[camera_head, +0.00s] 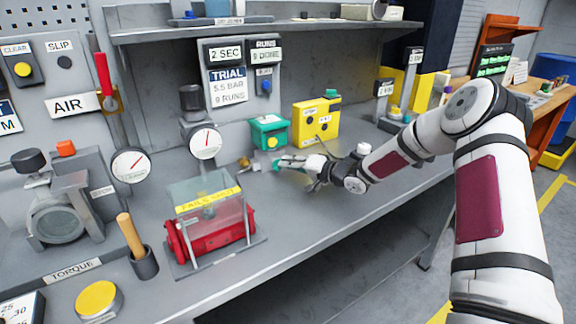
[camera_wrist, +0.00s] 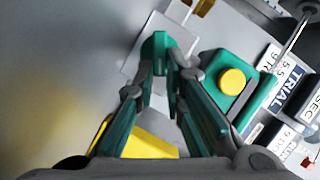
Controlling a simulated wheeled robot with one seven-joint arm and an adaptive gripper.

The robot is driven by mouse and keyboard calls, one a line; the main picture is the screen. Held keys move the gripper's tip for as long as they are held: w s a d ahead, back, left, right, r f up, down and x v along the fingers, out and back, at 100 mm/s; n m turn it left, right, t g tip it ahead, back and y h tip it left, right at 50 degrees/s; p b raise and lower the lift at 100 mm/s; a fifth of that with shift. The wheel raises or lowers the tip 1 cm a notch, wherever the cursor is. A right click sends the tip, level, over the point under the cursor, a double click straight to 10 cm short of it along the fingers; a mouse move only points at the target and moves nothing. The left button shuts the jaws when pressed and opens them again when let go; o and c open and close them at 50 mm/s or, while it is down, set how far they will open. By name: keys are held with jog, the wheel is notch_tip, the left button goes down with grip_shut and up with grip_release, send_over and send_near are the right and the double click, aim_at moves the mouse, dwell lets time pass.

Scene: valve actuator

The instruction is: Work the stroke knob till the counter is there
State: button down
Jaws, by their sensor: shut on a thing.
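My gripper (camera_head: 284,163) is low over the bench, in front of the teal box (camera_head: 268,131) with a yellow button. In the wrist view its two fingers (camera_wrist: 160,62) come together at a small pale grey block (camera_wrist: 140,62). The teal box (camera_wrist: 235,88) is just right of the fingers there. A "RUNS" panel (camera_head: 266,50) on the back wall seems to read "9 DONE". The trial card (camera_head: 227,88) below the "2 SEC" sign reads 5.5 bar, 9 runs.
A yellow box (camera_head: 316,122) stands close behind my gripper. Dial gauges (camera_head: 205,141) and a red actuator (camera_head: 212,238) under a clear guard are to the left. The bench front (camera_head: 345,198) is clear below my arm.

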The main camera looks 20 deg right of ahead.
jog(key=shift+d+f+m, duration=0.1)
jog(key=shift+f+m, duration=0.1)
jog(key=shift+m, duration=0.3)
jog(key=shift+y+b, duration=0.3)
jog(key=c, duration=1.7)
grip_release()
jog(key=shift+o, duration=0.2)
